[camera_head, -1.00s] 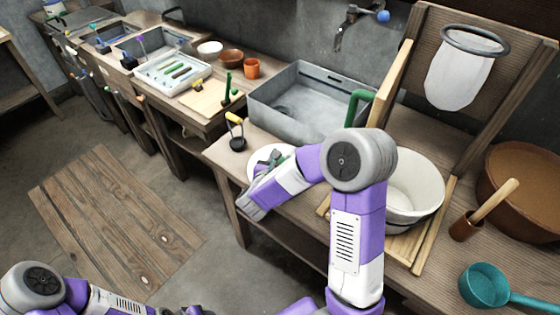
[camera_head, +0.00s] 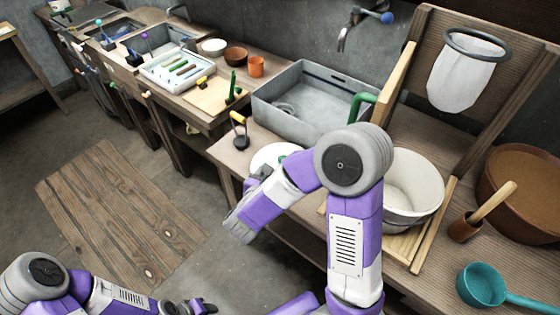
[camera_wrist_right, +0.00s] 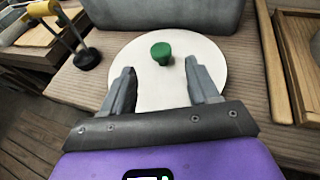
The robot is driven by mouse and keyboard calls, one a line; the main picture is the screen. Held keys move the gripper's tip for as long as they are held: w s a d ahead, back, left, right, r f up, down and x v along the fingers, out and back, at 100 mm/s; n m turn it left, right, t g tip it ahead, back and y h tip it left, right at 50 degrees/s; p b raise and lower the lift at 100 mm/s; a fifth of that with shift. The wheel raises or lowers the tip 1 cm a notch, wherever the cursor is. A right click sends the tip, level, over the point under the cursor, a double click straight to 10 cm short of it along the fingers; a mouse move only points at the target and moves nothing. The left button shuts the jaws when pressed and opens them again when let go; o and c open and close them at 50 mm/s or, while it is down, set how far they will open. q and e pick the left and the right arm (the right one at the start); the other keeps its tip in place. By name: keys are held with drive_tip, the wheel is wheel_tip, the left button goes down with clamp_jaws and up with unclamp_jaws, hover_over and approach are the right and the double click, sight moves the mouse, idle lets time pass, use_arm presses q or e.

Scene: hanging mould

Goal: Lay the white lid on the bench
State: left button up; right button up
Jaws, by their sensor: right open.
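The white lid (camera_head: 264,156) lies flat on the bench (camera_head: 232,156), in front of the grey sink and left of the white bucket. In the right wrist view the lid (camera_wrist_right: 155,88) is a pale disc with a green knob (camera_wrist_right: 161,54), lying on the planks. My right gripper (camera_wrist_right: 163,82) is open and empty, its fingers apart, with the knob beyond the fingertips. In the head view my arm partly hides the lid. My left gripper (camera_head: 188,307) is low at the bottom edge, away from the bench, its jaws unclear.
A black-based tool with a yellow handle (camera_head: 238,122) stands left of the lid. The grey sink (camera_head: 310,108) is behind it. The white bucket (camera_head: 414,196) stands on a slatted wooden frame to the right. A teal ladle (camera_head: 482,283) lies farther right.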

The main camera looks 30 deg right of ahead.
drive_tip(key=v, duration=0.3)
drive_tip(key=shift+s+a+r, duration=0.1)
drive_tip(key=shift+s+a, duration=0.1)
drive_tip(key=shift+s, duration=0.1)
